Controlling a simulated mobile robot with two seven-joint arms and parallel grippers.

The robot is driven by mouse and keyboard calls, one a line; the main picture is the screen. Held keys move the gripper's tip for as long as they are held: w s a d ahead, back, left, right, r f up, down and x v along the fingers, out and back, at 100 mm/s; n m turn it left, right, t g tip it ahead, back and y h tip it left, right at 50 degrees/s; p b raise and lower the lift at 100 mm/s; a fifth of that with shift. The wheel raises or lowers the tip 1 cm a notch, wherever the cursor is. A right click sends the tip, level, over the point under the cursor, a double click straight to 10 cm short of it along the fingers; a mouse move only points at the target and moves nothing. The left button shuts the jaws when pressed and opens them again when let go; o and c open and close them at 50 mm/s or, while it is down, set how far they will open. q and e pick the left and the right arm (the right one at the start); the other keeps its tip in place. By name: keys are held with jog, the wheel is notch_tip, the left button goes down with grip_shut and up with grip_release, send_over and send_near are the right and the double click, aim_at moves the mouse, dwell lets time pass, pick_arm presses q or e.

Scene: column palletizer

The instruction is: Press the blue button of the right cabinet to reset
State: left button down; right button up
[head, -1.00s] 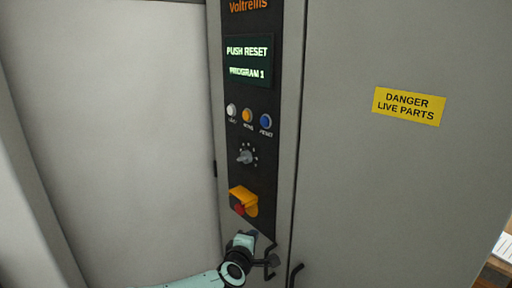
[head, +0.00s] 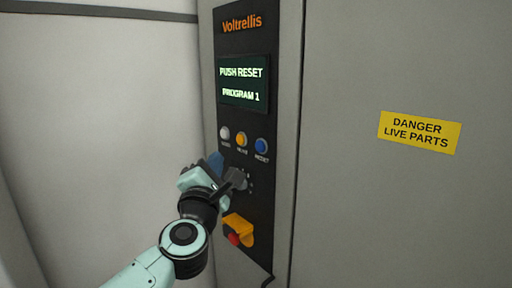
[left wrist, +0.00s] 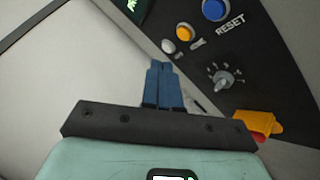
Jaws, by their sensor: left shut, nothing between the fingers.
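The blue button (head: 261,146) is at the right end of a row of three on the black control panel, under a screen reading "PUSH RESET PROGRAM 1". It also shows at the top of the left wrist view (left wrist: 214,10), with "RESET" printed beside it. My left gripper (head: 217,160) is in front of the panel, below and left of the blue button and apart from it. In the left wrist view its blue fingers (left wrist: 163,84) are together, with nothing between them. My right gripper is not in view.
A white button (head: 224,133) and an orange button (head: 242,139) sit left of the blue one. A rotary knob (left wrist: 224,79) is below the buttons. Under it is a red button in a yellow housing (head: 236,231). A yellow danger sign (head: 419,132) is on the cabinet door.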

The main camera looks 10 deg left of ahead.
aim_at(260, 146)
pick_arm(q)
jog(key=w+d+p, duration=0.4)
jog(key=w+d, duration=0.1)
jog(key=w, duration=0.2)
jog(key=shift+d, duration=0.25)
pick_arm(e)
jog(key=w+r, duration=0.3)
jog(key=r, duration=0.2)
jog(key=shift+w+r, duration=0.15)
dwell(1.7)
pick_arm(q)
jog(key=shift+w+d+p, duration=0.25)
jog(key=shift+w+p, duration=0.05)
jog(key=shift+w, duration=0.05)
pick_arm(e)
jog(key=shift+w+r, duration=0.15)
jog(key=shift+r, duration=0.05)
